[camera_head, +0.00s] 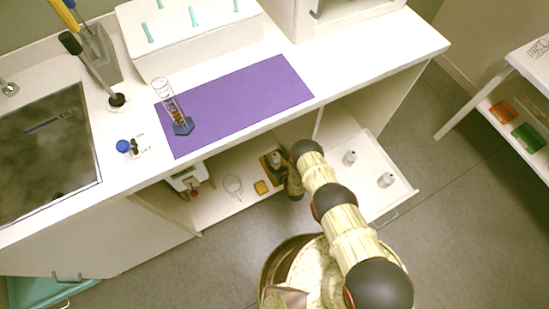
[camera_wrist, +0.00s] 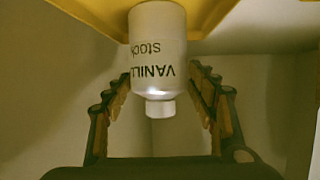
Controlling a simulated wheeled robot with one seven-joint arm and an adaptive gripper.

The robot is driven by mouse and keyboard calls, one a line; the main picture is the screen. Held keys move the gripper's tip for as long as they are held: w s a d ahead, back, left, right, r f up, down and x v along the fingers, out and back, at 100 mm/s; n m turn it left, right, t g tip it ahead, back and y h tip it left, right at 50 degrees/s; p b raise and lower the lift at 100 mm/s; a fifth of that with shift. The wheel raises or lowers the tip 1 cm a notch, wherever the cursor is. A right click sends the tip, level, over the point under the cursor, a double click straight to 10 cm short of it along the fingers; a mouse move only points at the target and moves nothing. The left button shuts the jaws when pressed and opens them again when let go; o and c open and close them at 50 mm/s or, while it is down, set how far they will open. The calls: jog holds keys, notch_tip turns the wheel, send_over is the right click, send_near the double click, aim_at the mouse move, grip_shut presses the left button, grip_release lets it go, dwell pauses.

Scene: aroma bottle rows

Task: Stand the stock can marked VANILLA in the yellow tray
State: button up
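My gripper (camera_wrist: 160,72) has one finger on each side of the can; the fingers look spread, with slim gaps. In the head view my gripper (camera_head: 293,183) is low in the open space under the counter, mostly hidden by my arm. A white can (camera_head: 276,157) shows just beyond it, at a dark yellow patch that seems to be the tray.
An open drawer (camera_head: 370,190) at right holds two white cans (camera_head: 349,157) (camera_head: 386,180). A small yellow item (camera_head: 261,187) and a clear glass vessel (camera_head: 232,184) are left of my gripper. The counter edge overhangs this space. A purple mat (camera_head: 240,100) with a glass cylinder (camera_head: 180,120) lies above.

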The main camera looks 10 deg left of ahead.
jog(key=shift+o, duration=0.8)
jog(key=shift+r, duration=0.15)
jog(key=p+v, duration=0.4)
jog(key=v, duration=0.8)
jog(key=shift+p, duration=0.4)
